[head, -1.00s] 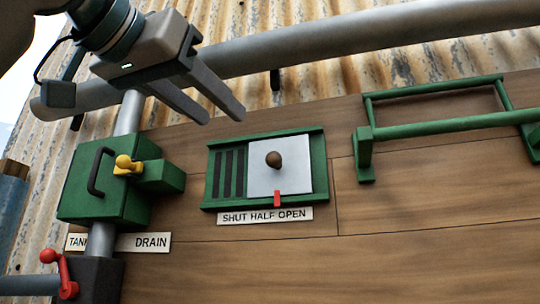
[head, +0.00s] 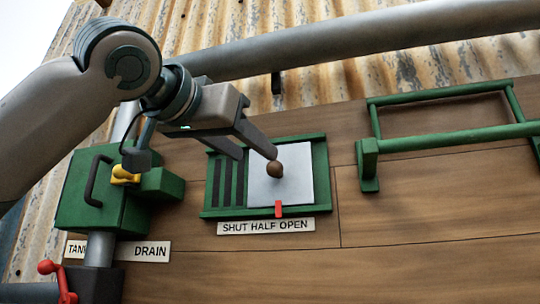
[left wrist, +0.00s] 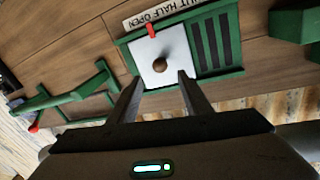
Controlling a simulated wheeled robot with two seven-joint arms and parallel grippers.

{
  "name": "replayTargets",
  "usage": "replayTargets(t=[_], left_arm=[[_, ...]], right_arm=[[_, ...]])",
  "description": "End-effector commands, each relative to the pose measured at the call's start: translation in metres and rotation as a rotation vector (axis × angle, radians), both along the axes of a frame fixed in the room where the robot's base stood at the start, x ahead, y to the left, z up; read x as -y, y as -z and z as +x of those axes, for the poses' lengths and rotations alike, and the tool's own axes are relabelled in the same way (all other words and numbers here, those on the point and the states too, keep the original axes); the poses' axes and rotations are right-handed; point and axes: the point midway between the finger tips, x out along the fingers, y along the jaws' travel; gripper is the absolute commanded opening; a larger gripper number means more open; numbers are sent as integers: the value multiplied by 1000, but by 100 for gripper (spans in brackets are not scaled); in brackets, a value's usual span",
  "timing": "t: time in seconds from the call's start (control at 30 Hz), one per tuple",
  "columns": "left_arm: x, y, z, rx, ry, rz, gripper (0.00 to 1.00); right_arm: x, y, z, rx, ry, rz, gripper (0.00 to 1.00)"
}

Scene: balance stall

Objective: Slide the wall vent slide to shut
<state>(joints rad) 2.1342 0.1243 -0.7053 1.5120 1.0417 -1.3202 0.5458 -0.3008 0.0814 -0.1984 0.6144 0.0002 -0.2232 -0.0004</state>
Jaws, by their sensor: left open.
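The wall vent has a green frame (head: 321,170) with dark slots (head: 228,182) showing at its left. Its white slide plate (head: 295,188) covers the right part, with a round brown knob (head: 275,169) on it. A red pointer (head: 278,209) under the plate stands between HALF and OPEN on the label (head: 266,226). My left gripper (head: 256,155) is open and empty in front of the vent, one fingertip overlapping the knob's edge in the head view. In the left wrist view the knob (left wrist: 160,65) lies just beyond the open fingertips, apparently ungripped. My right gripper is not in view.
A green box (head: 105,195) with a black handle and a yellow lever (head: 125,174) is left of the vent. A green rail (head: 450,137) stands out at the right. A thick grey pipe (head: 350,45) runs above. A red valve handle (head: 58,278) is at lower left.

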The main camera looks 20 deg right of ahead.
Motion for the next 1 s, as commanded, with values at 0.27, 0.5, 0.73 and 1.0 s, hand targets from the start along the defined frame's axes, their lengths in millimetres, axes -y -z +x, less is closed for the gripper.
replayTargets(t=[0.27,0.5,0.73,1.0], left_arm=[[36,-3,34,-2,2,1,44],[53,-1,52,-1,0,1,44],[57,0,56,0,1,0,44],[57,0,56,0,1,0,25]], right_arm=[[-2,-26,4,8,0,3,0],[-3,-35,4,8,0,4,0],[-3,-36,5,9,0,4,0],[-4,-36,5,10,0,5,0]])
